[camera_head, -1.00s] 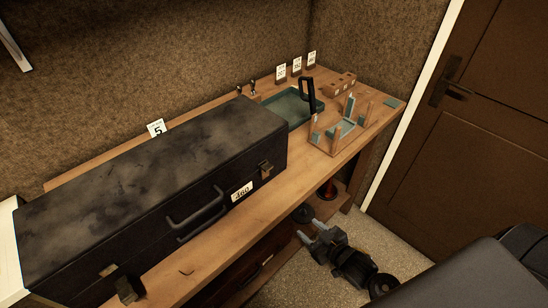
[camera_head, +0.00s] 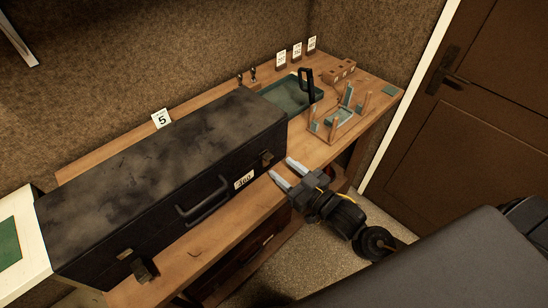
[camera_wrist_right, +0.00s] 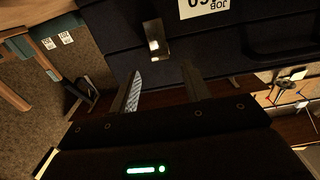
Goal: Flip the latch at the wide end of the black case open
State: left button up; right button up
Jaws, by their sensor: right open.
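The long black case (camera_head: 150,165) lies shut on the workbench. A metal latch (camera_head: 266,158) sits on its front face near the right end, right of the "360" tag. It appears closed and also shows in the right wrist view (camera_wrist_right: 155,38). A second latch (camera_head: 143,270) near the left end hangs away from its plate (camera_head: 125,254). I cannot tell which end is wider. My right gripper (camera_head: 283,168) is open and empty, just in front of the right latch, fingers pointing at the case. In the wrist view the latch is ahead of the fingertips (camera_wrist_right: 160,80), apart from them. My left gripper is out of view.
The case handle (camera_head: 203,200) sticks out between the latches. A green tray (camera_head: 292,107) and a wooden stand (camera_head: 338,122) are on the bench (camera_head: 225,232) beyond the case's right end. The door (camera_head: 475,120) is at the right.

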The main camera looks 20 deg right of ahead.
aim_at(270, 159)
jog(key=shift+p+x, duration=0.5)
jog(key=shift+x, duration=1.85)
